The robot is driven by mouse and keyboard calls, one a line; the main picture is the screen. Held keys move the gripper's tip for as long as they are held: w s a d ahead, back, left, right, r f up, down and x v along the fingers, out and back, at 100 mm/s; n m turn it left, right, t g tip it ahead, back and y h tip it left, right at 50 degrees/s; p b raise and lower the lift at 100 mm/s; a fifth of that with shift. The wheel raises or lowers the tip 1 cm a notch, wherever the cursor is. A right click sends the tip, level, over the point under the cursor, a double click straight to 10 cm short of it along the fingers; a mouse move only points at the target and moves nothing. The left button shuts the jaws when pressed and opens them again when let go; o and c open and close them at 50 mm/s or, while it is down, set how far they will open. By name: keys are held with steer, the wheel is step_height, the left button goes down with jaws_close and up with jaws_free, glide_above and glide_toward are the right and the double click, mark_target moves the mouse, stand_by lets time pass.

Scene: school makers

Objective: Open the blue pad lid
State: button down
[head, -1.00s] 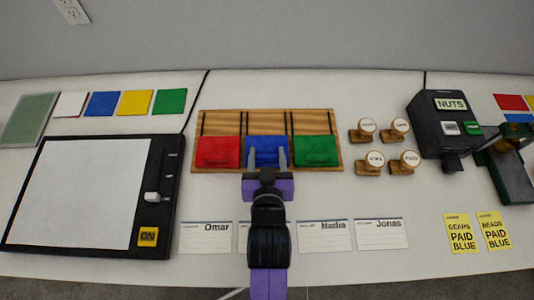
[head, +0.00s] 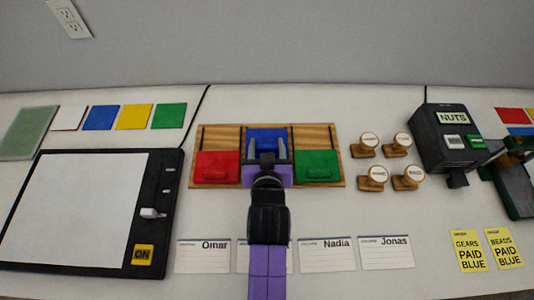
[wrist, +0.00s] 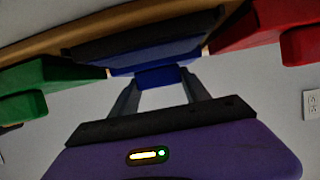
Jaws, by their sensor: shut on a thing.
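The blue pad lid (head: 267,134) is in the middle of the wooden board, between the red lid (head: 217,165) and the green lid (head: 316,164). It sits farther back in the head view than those two and looks tilted up. My gripper (head: 267,148) is at its front, with one finger on each side. In the wrist view the blue lid (wrist: 160,58) shows with its blue handle (wrist: 158,76) between my fingertips. My gripper is shut on this handle. My gripper hides the pad area below the lid in the head view.
The wooden board (head: 335,145) bears all the lids. Wooden stamps (head: 372,177) stand right of it, near a black NUTS box (head: 445,140). A black-framed panel (head: 80,205) lies at left. Name cards (head: 326,255) lie in front.

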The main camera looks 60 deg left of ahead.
steer(key=c, duration=0.5)
jaws_free()
steer(key=shift+d, duration=0.1)
steer(key=v, duration=0.7)
steer(key=shift+s+r, duration=0.1)
steer(key=shift+s, duration=0.1)
steer(key=shift+d+r, duration=0.1)
steer(key=shift+d, duration=0.1)
